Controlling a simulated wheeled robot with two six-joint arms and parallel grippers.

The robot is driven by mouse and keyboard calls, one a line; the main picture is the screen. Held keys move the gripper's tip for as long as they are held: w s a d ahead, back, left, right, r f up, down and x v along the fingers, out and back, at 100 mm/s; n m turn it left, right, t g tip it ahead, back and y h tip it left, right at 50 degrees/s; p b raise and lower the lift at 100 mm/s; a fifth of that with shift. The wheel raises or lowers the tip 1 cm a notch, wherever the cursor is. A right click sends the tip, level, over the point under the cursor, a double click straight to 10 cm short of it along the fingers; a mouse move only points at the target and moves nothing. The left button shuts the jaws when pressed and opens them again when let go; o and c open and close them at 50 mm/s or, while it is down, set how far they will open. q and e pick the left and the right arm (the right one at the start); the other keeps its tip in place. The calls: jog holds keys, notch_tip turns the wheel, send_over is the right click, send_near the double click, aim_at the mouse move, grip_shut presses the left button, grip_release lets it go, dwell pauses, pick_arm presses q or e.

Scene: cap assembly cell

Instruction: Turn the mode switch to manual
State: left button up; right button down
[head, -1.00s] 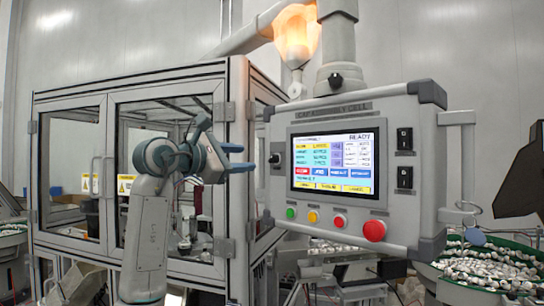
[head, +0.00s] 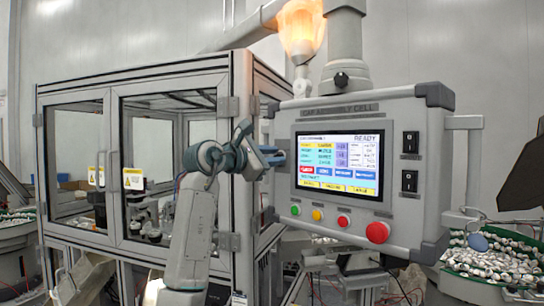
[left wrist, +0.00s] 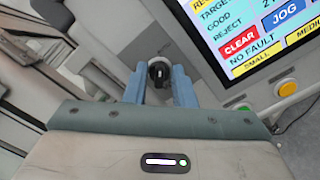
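The mode switch, a black round knob with a pale mark (left wrist: 159,73), sits on the control panel's left side in the left wrist view. In the head view my left gripper covers it. My left gripper (head: 277,157) is at the left edge of the control panel (head: 398,123). In the left wrist view its two blue fingers (left wrist: 159,84) are apart, one on each side of the knob. I cannot tell whether they touch it. The right gripper is not in view.
The panel carries a lit touchscreen (head: 338,163), two black rocker switches (head: 410,142) and a red button (head: 377,232) among several buttons. A glazed machine enclosure (head: 60,87) stands behind my left arm. A bin of caps (head: 500,262) is at the right.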

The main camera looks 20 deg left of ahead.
pick_arm(q)
grip_shut()
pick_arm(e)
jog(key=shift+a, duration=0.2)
